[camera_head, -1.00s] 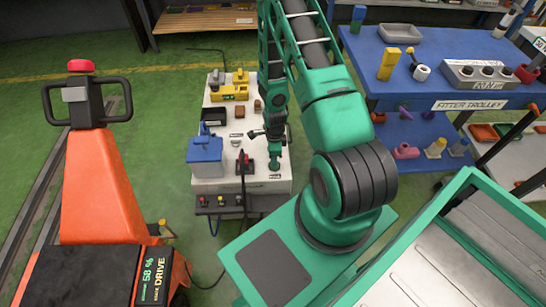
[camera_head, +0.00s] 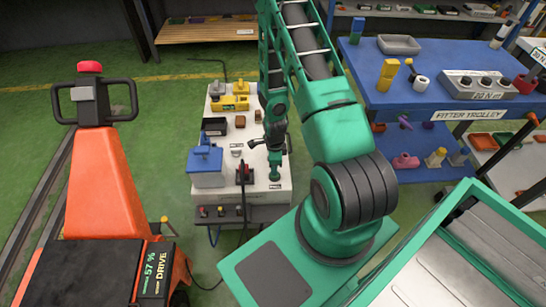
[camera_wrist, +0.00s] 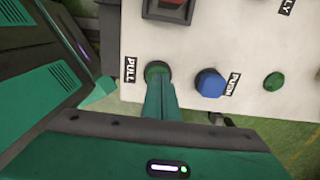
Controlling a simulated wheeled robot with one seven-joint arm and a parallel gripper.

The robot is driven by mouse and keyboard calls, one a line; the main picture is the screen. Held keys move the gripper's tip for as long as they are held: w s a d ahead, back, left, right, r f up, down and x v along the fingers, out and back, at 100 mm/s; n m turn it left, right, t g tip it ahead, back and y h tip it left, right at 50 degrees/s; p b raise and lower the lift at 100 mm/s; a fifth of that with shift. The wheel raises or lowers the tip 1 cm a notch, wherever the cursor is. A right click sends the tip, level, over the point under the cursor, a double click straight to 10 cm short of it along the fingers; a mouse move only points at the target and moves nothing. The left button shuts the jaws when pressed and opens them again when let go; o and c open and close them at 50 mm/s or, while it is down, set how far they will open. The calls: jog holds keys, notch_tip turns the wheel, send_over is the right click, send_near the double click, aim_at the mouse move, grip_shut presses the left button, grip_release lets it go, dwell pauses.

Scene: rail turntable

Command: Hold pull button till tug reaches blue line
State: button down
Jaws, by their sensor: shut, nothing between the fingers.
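The green pull button (camera_wrist: 157,70) sits beside a "PULL" label on a white panel (camera_wrist: 205,30) in the wrist view. My gripper (camera_wrist: 158,86) is shut and empty, its fingertips against or just over this button; how far it is pressed cannot be told. In the head view my gripper (camera_head: 275,176) points down at the front right of the white bench top (camera_head: 258,160). An orange machine with a looped handle (camera_head: 95,165), apparently the tug, stands at the left; its display reads "57 % DRIVE". I cannot make out a blue line.
A blue button (camera_wrist: 209,82) marked "PUSH" is just right of the pull button, with a small green knob (camera_wrist: 274,81) farther right. A blue box (camera_head: 206,165) and a red-based lever (camera_head: 244,173) stand left of my gripper. A blue fitter trolley (camera_head: 440,100) is at the right.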

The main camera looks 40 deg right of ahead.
notch_tip(320, 180, up, 13)
jog(key=shift+r, duration=0.2)
dwell(0.4)
dwell(1.0)
jog(key=s+d+r+n, duration=0.1)
jog(key=s+r+n, duration=0.15)
jog(key=r, duration=0.45)
jog(key=s+d+r+n+h, duration=0.1)
jog(key=s+r+n, duration=0.1)
jog(key=r+n, duration=0.35)
jog(key=s+d+r+n, duration=0.1)
jog(key=s+r+n, duration=0.15)
jog(key=r, duration=0.65)
jog(key=s+a+r+n+y, duration=0.1)
jog(key=s+a+r+n, duration=0.3)
jog(key=s+r+n, duration=0.4)
jog(key=s+r, duration=0.4)
jog(key=s, duration=0.2)
